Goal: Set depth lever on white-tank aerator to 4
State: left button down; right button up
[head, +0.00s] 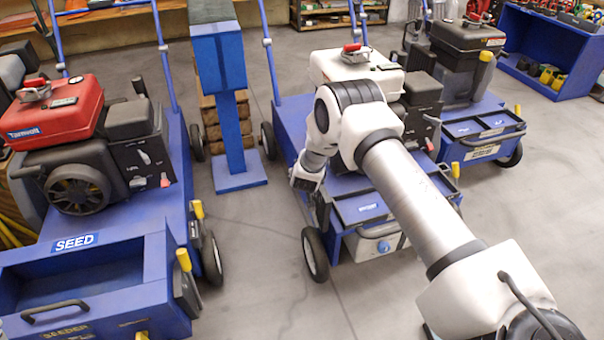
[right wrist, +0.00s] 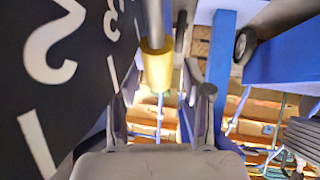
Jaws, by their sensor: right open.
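The white-tank aerator (head: 335,66) stands in the middle of the head view, blue-bodied, partly hidden behind my right arm. My right gripper (head: 316,205) is at its left side. In the right wrist view, a depth lever with a yellow grip (right wrist: 157,66) rises beside a black scale plate (right wrist: 70,75) with white numerals and tick marks. A 2 and a 3 are readable; the lever's exact setting is not clear. My right gripper (right wrist: 163,100) is open, its fingers on either side of the lever's line, the yellow grip just beyond them. My left gripper is not in view.
A red-tank seeder (head: 60,115) stands at left with yellow-gripped levers on its right side. A black-tank machine (head: 466,40) stands behind at right. A blue post (head: 235,130) and blue shelf (head: 538,75) stand further back. Open floor (head: 265,260) lies between seeder and aerator.

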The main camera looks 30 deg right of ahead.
jog(key=v, duration=1.1)
jog(key=shift+r, duration=0.1)
